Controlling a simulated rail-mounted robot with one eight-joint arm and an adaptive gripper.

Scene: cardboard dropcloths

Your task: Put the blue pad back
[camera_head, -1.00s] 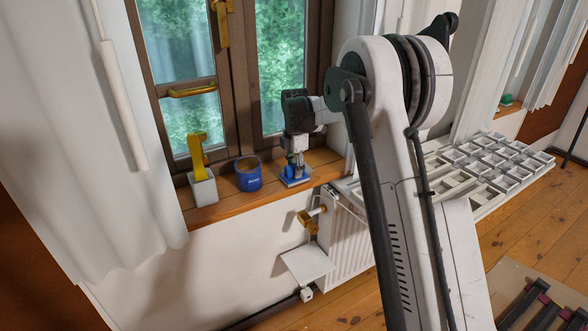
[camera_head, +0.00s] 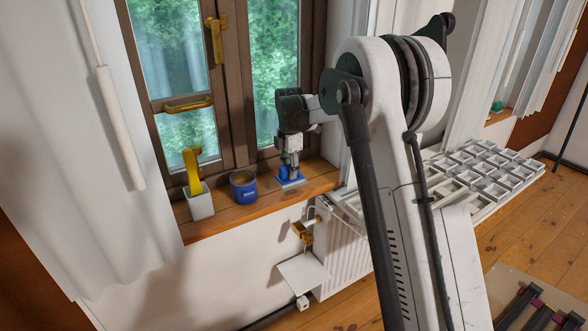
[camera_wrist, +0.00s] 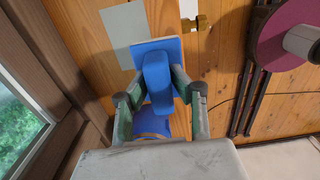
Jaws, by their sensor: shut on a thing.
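The blue pad (camera_head: 290,178) is a flat blue plate with a raised blue block on top. It is over the right part of the wooden windowsill (camera_head: 267,199), close to the wood; a small gap under it is hard to judge. My gripper (camera_head: 289,163) points down from above, with its fingers on the raised block. In the wrist view the gripper (camera_wrist: 158,97) has one finger on each side of the block, and the pad's plate (camera_wrist: 170,47) shows beyond it. A pale square patch (camera_wrist: 117,28) shows on the wood beside the plate.
A blue can (camera_head: 243,188) stands just left of the pad, and further left a white box with a yellow object (camera_head: 198,203). The window is behind the sill. A brass valve (camera_head: 302,232) and white radiator (camera_head: 340,235) are below. A white compartment tray (camera_head: 497,165) is at right.

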